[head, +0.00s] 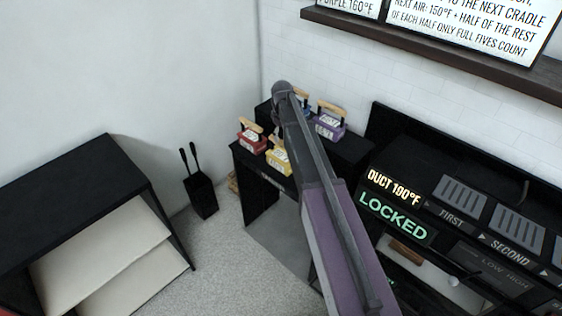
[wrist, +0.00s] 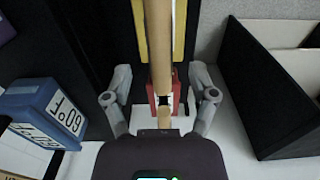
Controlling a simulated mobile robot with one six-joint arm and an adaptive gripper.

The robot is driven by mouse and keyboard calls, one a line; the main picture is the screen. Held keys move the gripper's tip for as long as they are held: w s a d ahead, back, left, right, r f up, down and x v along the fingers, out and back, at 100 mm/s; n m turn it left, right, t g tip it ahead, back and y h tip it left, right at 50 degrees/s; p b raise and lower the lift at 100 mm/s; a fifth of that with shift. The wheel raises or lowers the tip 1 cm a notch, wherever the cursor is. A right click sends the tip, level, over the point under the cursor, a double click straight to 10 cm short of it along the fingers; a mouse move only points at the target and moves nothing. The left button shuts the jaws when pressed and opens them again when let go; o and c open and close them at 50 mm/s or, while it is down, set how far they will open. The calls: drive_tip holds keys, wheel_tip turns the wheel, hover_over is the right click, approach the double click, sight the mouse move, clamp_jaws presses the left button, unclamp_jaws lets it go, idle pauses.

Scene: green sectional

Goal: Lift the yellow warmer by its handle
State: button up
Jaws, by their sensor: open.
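The yellow warmer (head: 279,161) stands on a black stand in the head view, partly hidden by my arm. In the wrist view its yellow body (wrist: 180,28) shows at the top, behind a pale wooden handle (wrist: 159,45). My gripper (wrist: 160,85) is open and empty, with one finger on each side of the handle's line. The handle's near end lies around the middle of the gap. I cannot tell how far the fingers are from it in depth. My arm hides the gripper in the head view.
A red warmer (head: 250,138) stands left of the yellow one; it also shows between my fingers (wrist: 153,98). A purple warmer (head: 328,124) and a blue warmer (wrist: 35,108) are close by. A black-sided shelf (head: 75,185) stands left. A dark console (head: 450,190) reads LOCKED.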

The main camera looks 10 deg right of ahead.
sight(282, 142)
drive_tip(key=shift+f, duration=0.15)
wheel_tip(282, 142, down, 5)
drive_tip(key=b, duration=0.5)
idle(0.3)
idle(0.5)
clamp_jaws()
